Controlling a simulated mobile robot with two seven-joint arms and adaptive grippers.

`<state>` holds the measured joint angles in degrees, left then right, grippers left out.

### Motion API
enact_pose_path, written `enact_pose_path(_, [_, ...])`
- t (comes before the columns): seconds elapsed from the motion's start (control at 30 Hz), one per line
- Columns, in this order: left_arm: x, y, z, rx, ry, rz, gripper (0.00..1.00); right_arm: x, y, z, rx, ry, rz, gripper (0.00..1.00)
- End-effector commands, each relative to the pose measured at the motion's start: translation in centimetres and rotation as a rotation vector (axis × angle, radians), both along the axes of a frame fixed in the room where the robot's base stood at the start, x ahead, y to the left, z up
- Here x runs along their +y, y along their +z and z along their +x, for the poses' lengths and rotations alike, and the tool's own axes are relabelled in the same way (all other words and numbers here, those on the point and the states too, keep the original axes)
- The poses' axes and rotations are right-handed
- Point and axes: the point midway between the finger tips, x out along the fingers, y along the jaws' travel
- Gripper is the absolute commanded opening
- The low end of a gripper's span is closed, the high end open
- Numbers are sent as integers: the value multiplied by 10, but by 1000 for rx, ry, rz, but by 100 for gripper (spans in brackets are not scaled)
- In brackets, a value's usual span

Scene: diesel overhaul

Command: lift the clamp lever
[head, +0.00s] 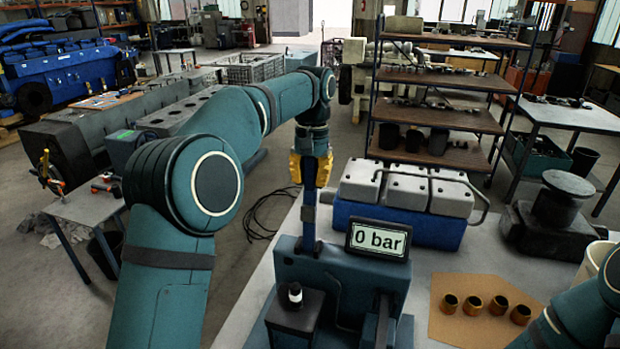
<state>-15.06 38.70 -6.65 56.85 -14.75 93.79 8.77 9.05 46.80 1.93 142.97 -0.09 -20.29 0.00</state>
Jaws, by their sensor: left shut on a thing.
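The clamp lever (309,228) is a blue bar standing nearly upright on the left side of a blue-grey test fixture (335,280). My left gripper (310,180), with yellow fingers, is at the lever's upper end and is shut on it. The fingers hide the top of the lever. A display (378,240) on the fixture reads "0 bar". A small black and white part (295,293) stands on the dark block at the fixture's front. Part of my right arm shows at the lower right, but its gripper is out of the picture.
White covers (407,187) on a blue block (390,220) stand behind the fixture. Several brass bushings (497,305) stand on a brown sheet (450,325) to the right. A dark round-topped press (560,210) is farther right. Shelves (440,122) stand behind.

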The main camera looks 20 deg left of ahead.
Motion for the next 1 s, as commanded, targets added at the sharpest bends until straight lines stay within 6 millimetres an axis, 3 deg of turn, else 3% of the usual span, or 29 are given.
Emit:
enact_pose_path(0.63, [0, -2, 0, 45, 0, 2, 0, 0, 0, 0, 0, 0, 0, 0])
enact_pose_path(0.67, [0, -2, 0, 45, 0, 2, 32, 0, 0, 0, 0, 0, 0, 0])
enact_pose_path(0.73, [0, -2, 0, 45, 0, 2, 56, 0, 0, 0, 0, 0, 0, 0])
enact_pose_path(1.0, [0, -1, 0, 42, 0, 1, 56, 0, 0, 0, 0, 0, 0, 0])
